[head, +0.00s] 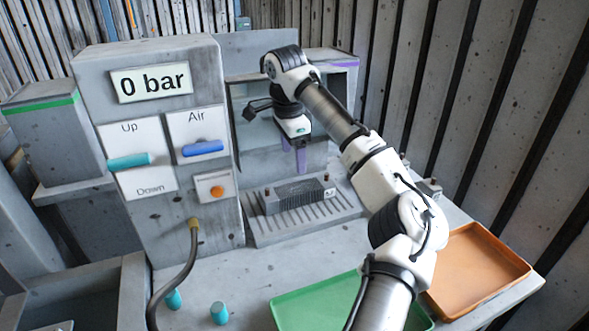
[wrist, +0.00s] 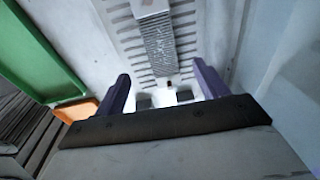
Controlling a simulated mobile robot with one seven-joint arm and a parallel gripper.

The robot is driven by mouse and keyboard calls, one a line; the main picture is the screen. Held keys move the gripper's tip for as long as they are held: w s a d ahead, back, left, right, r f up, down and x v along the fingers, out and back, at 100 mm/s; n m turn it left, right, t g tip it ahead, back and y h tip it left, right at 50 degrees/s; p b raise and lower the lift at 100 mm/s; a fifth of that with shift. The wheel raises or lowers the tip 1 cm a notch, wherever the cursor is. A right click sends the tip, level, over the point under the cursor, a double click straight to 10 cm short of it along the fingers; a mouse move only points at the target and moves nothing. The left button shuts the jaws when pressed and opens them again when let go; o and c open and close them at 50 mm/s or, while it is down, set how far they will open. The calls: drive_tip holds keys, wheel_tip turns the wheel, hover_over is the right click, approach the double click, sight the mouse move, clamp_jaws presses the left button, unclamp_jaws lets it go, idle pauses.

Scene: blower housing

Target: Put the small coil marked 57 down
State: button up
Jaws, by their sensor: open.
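A grey finned block (head: 295,195), which looks like the coil, lies on the slotted grate (head: 258,229) inside the open housing. It also shows in the wrist view (wrist: 157,42), lying along the middle of the grate. No number can be read on it. My gripper (head: 295,160) is above and behind the block in the head view, with its purple fingers pointing down. In the wrist view my gripper (wrist: 164,86) is open, its fingers wide apart with nothing between them. The block is beyond the fingertips and appears apart from them.
A control panel (head: 160,215) reading 0 bar stands left of the grate, with a hose (head: 180,275) in front. Two teal cylinders (head: 219,313) (head: 173,299) stand at the front. A green tray (head: 315,300) and an orange tray (head: 475,265) lie front right. A small grey block (head: 429,187) sits behind my arm.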

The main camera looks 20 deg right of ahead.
drive_tip(key=shift+a+r, duration=0.1)
drive_tip(key=shift+r, duration=0.85)
idle(0.6)
